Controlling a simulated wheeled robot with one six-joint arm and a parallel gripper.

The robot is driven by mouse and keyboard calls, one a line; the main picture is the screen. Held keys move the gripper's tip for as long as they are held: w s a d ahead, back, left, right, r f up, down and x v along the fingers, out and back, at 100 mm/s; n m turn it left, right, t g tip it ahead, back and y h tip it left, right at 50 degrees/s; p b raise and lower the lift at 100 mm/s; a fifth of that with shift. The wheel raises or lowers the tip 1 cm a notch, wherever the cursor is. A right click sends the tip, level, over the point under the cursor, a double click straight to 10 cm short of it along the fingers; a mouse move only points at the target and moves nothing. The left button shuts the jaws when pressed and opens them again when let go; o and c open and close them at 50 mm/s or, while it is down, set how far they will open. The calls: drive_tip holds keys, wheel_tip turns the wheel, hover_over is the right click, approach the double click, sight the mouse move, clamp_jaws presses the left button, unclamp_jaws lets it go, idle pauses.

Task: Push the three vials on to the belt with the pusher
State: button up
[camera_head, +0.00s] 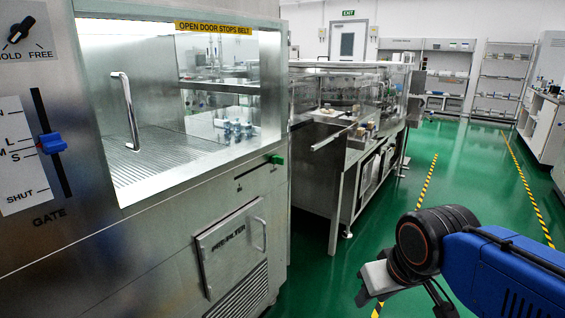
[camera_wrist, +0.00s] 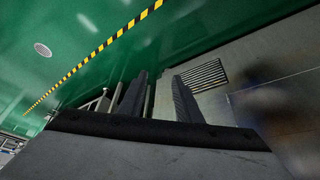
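Several small vials (camera_head: 235,129) with blue-grey bodies stand close together inside the steel cabinet, behind the clear door (camera_head: 165,100) with its upright bar handle (camera_head: 126,112). They are small, so their exact number is hard to tell. I cannot pick out the pusher or the belt for sure. My gripper is at the lower right of the head view, out over the floor and well away from the cabinet door, its fingers mostly hidden there. In the wrist view my gripper (camera_wrist: 159,78) shows two dark fingers standing apart with nothing between them.
A blue gate lever (camera_head: 52,143) sits by the M and S marks on the left panel. A green knob (camera_head: 276,159) is in a slot below the window. A steel machine (camera_head: 350,130) with clear guards stands beyond. The green floor (camera_head: 440,190) at right is clear.

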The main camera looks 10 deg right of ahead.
drive_tip(key=shift+a, duration=0.15)
drive_tip(key=shift+c, duration=0.4)
drive_tip(key=w+a+m+g+y, duration=0.2)
drive_tip(key=w+a+m+y, duration=0.3)
drive_tip(key=w+a+m, duration=0.25)
drive_tip(key=m+t+y, duration=0.7)
drive_tip(key=m+t, duration=0.4)
drive_tip(key=m, duration=0.9)
approach(283, 161)
drive_tip(key=x, duration=0.9)
drive_tip(key=shift+w, duration=0.2)
clamp_jaws()
